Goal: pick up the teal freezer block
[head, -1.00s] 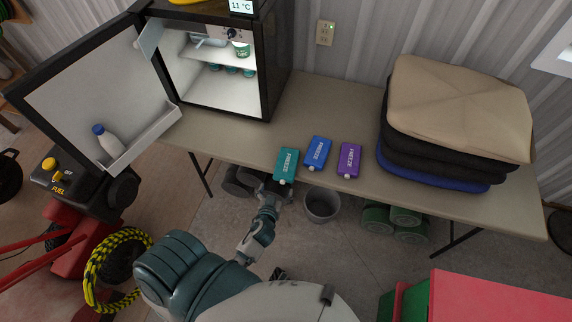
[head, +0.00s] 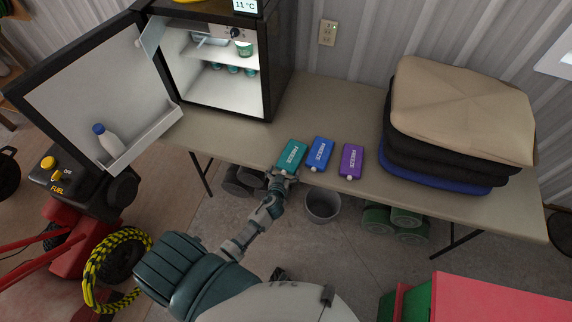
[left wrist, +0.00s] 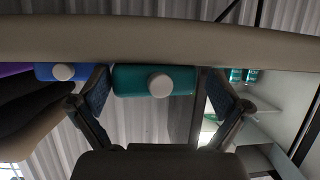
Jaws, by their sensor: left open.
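The teal freezer block (head: 291,155) lies flat at the front edge of the table, its white cap toward me. It is tilted a little in the head view. My left gripper (head: 282,177) is at the table's front edge, at the capped end of the block. In the left wrist view the teal block (left wrist: 133,80) sits between the two spread fingers of the left gripper (left wrist: 157,108). The left finger is close to its side; I cannot tell if it touches. My right gripper is not in view.
A blue freezer block (head: 320,152) lies close to the right of the teal one, then a purple block (head: 350,161). An open fridge (head: 279,70) stands at the table's back left. Folded covers (head: 460,105) are stacked on the right of the table (head: 340,105).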

